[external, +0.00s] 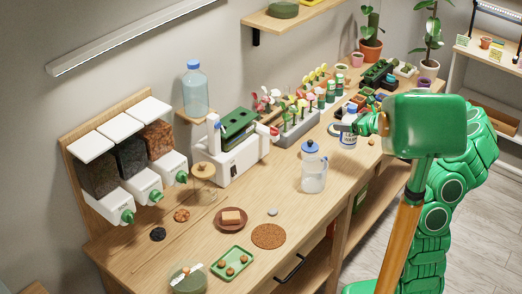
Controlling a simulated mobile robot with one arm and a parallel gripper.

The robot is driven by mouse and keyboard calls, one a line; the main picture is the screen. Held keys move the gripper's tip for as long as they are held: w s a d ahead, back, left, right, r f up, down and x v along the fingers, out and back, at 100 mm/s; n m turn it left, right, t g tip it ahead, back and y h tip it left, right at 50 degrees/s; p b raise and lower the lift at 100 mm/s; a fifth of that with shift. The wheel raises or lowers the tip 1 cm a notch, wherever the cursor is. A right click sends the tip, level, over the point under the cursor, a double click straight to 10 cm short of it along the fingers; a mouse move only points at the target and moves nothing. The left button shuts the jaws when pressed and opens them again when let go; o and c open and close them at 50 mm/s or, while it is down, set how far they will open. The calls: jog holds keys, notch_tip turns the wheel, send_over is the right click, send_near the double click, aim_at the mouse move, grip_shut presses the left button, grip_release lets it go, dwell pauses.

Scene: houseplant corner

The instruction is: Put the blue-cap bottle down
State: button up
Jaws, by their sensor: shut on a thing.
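The blue-cap bottle (348,141), white with a label, is upright at the right part of the wooden bench. My gripper (347,128) reaches in from the right and is shut on it, around its upper part below the cap. The fingers hide part of the bottle. I cannot tell whether its base touches the bench top or is slightly above it.
A clear jug with a blue lid (313,172) stands left of the bottle. Planters with flowers (297,128) and small pots are behind. A large blue bottle (195,92) stands on a small shelf. The bench's front edge (345,192) is close; bare wood lies around the jug.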

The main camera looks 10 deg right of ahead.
jog(key=shift+w+a+f, duration=0.15)
jog(key=shift+w+f, duration=1.35)
jog(key=shift+f, duration=0.25)
jog(key=shift+w+a+f, duration=0.1)
jog(key=shift+w+f, duration=1.35)
jog(key=shift+f, duration=0.35)
jog(key=shift+w+a+f, duration=0.15)
jog(key=shift+w+f, duration=1.35)
jog(key=shift+f, duration=0.25)
jog(key=shift+f, duration=0.1)
jog(key=o, duration=1.4)
